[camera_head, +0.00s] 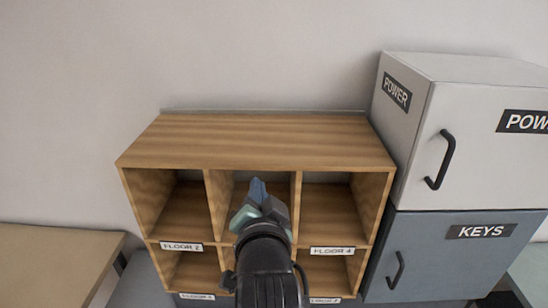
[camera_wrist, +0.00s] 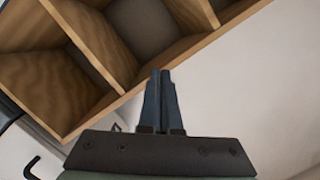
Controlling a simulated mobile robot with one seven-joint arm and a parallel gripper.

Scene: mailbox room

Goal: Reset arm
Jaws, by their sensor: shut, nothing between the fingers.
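My gripper (camera_head: 258,190) is in front of the middle column of the wooden shelf unit (camera_head: 260,142) in the head view. Its dark fingers are together with nothing between them. In the wrist view the shut fingers (camera_wrist: 160,82) point up the picture, across the shelf's edge and the pale wall. My arm (camera_head: 266,270) comes up from the bottom of the head view and hides much of the middle compartments. I cannot tell how far the fingertips are from the shelf.
The compartments that show look empty; labels include "FLOOR 2" (camera_head: 181,247) and "FLOOR 4" (camera_head: 332,251). A light grey POWER cabinet (camera_head: 470,165) stands above a blue-grey KEYS cabinet (camera_head: 440,262) at the right, with protruding black handles. A table (camera_head: 50,262) is at the left.

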